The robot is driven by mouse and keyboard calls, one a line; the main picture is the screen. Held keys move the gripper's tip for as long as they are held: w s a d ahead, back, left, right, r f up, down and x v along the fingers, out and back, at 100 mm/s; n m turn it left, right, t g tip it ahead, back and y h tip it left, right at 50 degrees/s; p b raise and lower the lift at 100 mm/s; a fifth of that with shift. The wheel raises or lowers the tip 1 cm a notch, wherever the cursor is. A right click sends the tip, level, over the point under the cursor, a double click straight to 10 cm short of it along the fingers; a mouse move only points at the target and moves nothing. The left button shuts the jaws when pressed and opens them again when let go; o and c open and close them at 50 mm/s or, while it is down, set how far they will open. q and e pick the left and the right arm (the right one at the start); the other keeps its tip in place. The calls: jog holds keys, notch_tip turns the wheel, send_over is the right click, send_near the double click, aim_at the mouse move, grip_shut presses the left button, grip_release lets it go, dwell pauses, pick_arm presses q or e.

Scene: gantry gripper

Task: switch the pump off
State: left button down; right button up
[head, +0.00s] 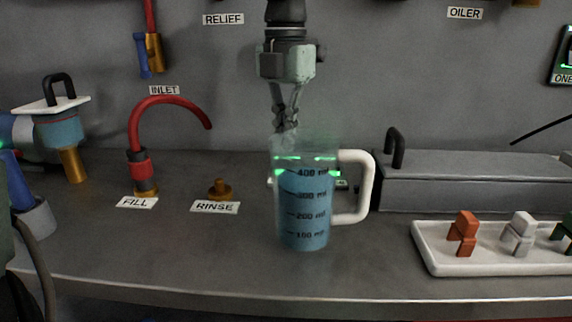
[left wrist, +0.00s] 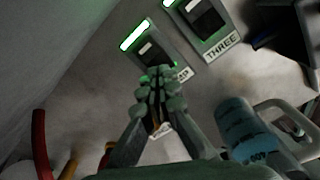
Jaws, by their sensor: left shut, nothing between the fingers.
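My left gripper (head: 285,128) hangs from above in the head view, shut and empty, with its fingertips behind the top of a clear jug (head: 305,225). In the left wrist view its shut fingertips (left wrist: 158,90) are in front of a switch box (left wrist: 152,48) with a lit green bar. Its label is mostly hidden by the fingers; the last letters look like "MP". I cannot tell whether the fingertips touch it. A second box labelled THREE (left wrist: 208,28), also lit green, stands beside it. In the head view green lights show through the jug. My right gripper is not in view.
The jug holds blue liquid and stands close in front of the switches; its white handle (head: 370,188) points right. A grey lidded box (head: 465,180) and a white tray (head: 440,262) are at right. A red hose (head: 140,135) and RINSE fitting (head: 220,190) are left.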

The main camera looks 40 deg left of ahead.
pick_arm(q)
jog(key=shift+f+b, duration=1.1)
jog(key=shift+f, duration=0.35)
dwell(1.0)
jog(key=shift+r, duration=0.15)
jog(key=shift+r+p, duration=2.6)
jog(key=shift+r, duration=0.85)
